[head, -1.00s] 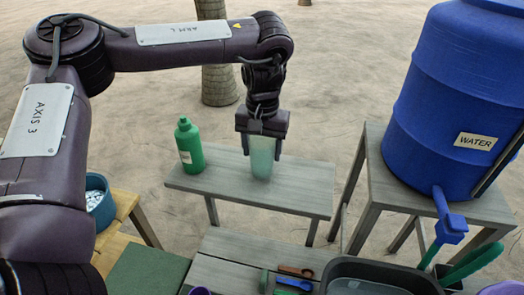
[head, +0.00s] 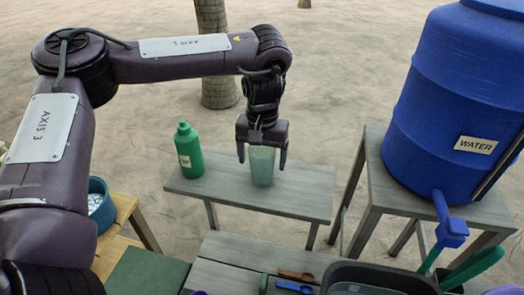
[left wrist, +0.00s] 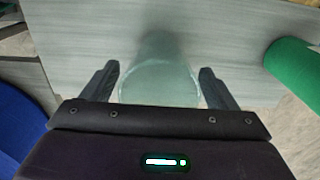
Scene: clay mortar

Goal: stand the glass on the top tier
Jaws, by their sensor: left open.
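The glass (head: 262,168) is a pale green, see-through tumbler. It stands upright on the grey upper tier (head: 300,196). My left gripper (head: 261,160) is above and around its upper part, with one finger on each side. In the left wrist view the glass (left wrist: 160,82) shows between the two fingertips of the gripper (left wrist: 158,78), with gaps beside it. The fingers are open. My right gripper is not in view.
A green bottle (head: 188,150) stands left of the glass on the same tier. A blue water barrel (head: 452,105) stands on a grey stand at the right.

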